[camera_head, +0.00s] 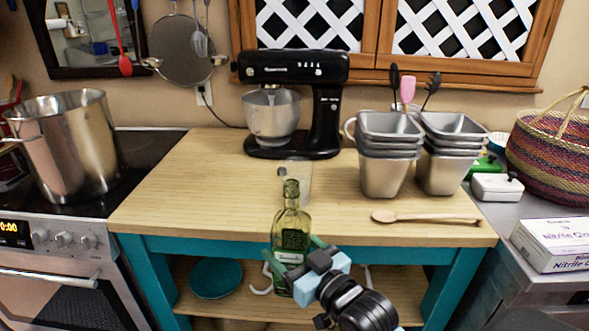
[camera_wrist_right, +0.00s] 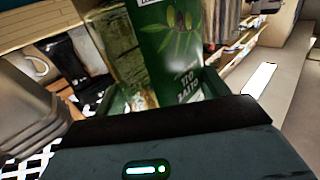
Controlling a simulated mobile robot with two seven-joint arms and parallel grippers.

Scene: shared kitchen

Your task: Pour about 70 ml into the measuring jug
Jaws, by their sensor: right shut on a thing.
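A green glass bottle (camera_head: 290,222) stands upright in the grasp of my right gripper (camera_head: 296,264), in front of the table's front edge. The gripper is shut around its lower body. In the right wrist view the bottle (camera_wrist_right: 170,45) fills the space between the fingers, its green label with leaves facing the camera. A clear measuring jug (camera_head: 302,178) stands on the wooden tabletop just behind the bottle's neck. The bottle hides part of it, and its markings and contents cannot be read. My left gripper is not in view.
A black stand mixer (camera_head: 325,95) stands behind the jug. Stacked metal containers (camera_head: 383,172) are to the right, with a wooden spoon (camera_head: 425,217) before them. A large pot (camera_head: 68,145) is on the stove at left. The tabletop left of the jug is clear.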

